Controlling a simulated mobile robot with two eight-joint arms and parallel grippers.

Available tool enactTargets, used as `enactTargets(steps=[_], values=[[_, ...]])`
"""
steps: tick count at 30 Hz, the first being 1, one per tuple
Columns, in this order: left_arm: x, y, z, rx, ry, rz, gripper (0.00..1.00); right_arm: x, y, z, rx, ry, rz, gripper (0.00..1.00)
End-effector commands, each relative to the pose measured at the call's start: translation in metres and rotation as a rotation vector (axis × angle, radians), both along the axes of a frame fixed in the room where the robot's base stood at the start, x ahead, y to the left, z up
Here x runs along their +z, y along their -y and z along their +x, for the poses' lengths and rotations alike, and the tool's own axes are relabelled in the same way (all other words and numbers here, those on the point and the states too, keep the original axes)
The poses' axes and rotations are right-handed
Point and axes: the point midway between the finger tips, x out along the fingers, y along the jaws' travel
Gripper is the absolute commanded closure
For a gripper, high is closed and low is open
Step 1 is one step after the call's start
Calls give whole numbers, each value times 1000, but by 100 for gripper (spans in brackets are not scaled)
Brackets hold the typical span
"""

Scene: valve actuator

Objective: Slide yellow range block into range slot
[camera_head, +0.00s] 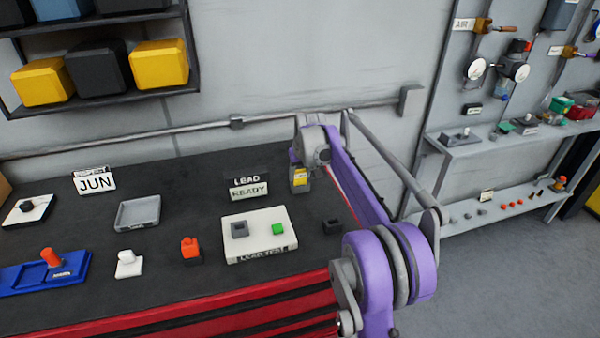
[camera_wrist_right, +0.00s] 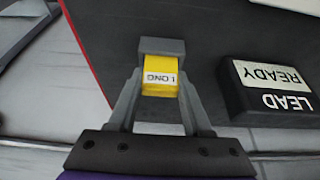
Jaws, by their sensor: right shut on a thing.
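My right gripper (camera_wrist_right: 161,88) is shut on the yellow range block (camera_wrist_right: 160,70), which has a white label reading LONG. A grey piece (camera_wrist_right: 162,46) sits at the block's far end; I cannot tell whether it is part of the fingers or a holder. In the head view the yellow block (camera_head: 300,177) shows at my right gripper (camera_head: 300,184), near the table's back right, right of the LEAD READY sign (camera_head: 249,188). I cannot tell whether it touches the table. I cannot make out a range slot with certainty. My left gripper is not in view.
On the dark table (camera_head: 190,275) are a white LEAD TEST box (camera_head: 260,250), a small dark block (camera_head: 332,226), a red-orange piece (camera_head: 190,246), a white piece (camera_head: 128,262), a grey tray (camera_head: 138,213) and a blue base (camera_head: 22,281). Shelves (camera_head: 490,148) stand at right.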

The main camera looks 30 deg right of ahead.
Motion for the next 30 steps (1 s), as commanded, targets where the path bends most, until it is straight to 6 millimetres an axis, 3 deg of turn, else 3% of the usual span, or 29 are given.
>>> enactTargets(steps=[10, 11, 16, 25, 30], values=[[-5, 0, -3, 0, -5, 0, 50, -10, 0, 0, 0, 0, 0, 100], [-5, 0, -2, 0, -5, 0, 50, -9, 0, 0, 0, 0, 0, 47], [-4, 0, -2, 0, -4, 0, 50, -9, 0, 0, 0, 0, 0, 16], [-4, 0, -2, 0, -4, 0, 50, -8, 0, 0, 0, 0, 0, 16], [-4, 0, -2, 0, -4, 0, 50, 7, -1, -6, 0, 0, 0, 16]])
